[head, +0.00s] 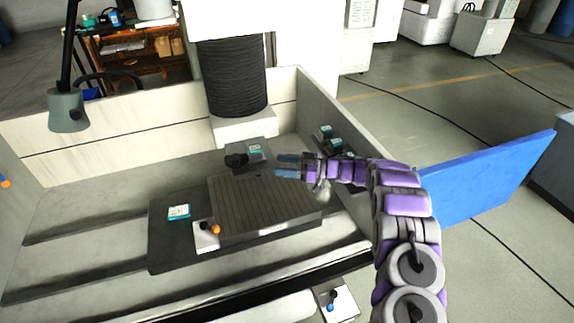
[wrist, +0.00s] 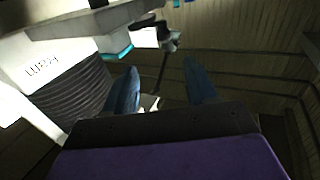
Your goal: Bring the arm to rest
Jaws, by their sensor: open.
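My arm, purple and grey, reaches in from the lower right of the head view over the machine bed. My gripper (head: 284,165) points left, above the far right part of the ribbed dark plate (head: 262,204). Its two blue fingertips stand apart with nothing between them. In the wrist view the open gripper (wrist: 162,92) shows its blue fingers spread, with the machine's black bellows column to the left. I cannot tell the exact height of the gripper above the plate.
A black bellows column (head: 233,78) stands behind the plate. A low wall (head: 330,120) runs along the bed's right side, with a blue panel (head: 485,185) beyond it. A lamp (head: 68,110) hangs at the left. A small switch box with an orange knob (head: 206,237) sits by the plate's front left corner.

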